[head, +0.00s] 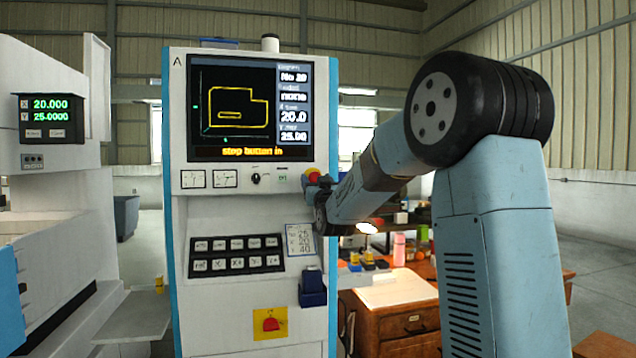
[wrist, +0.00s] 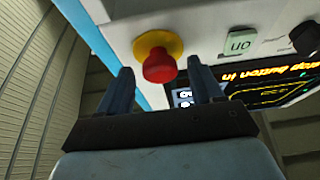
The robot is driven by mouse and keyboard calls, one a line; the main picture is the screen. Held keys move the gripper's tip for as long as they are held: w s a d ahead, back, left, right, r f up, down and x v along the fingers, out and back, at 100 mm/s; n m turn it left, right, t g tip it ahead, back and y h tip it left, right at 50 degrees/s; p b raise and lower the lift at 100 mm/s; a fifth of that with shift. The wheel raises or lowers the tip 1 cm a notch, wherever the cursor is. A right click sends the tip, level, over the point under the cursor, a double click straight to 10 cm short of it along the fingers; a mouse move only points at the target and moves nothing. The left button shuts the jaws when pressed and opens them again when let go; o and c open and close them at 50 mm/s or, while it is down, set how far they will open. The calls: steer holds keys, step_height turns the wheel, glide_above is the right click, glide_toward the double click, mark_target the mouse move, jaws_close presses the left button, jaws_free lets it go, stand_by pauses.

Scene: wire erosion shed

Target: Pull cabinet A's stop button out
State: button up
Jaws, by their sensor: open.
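Cabinet A (head: 235,330) is a white panel with blue edges and the letter A at its top left. Its screen (head: 235,108) shows the line "stop button in". The red stop button (head: 312,175) sits on a yellow collar at the panel's right edge, below the screen. In the wrist view the red button (wrist: 159,67) shows on its yellow collar, between and beyond the fingertips. My gripper (wrist: 158,78) is open, with one dark finger on each side of the button in the picture. I see no finger touching it. In the head view my arm's end partly hides the button area.
A green switch (wrist: 240,42) and a dark knob (wrist: 305,37) sit near the button. A keypad (head: 237,254) and a yellow plate with a red mark (head: 270,323) are lower down. A wooden desk (head: 400,320) with bottles and a lamp stands behind my arm.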

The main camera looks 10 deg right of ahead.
jaws_close()
stand_by(0.7)
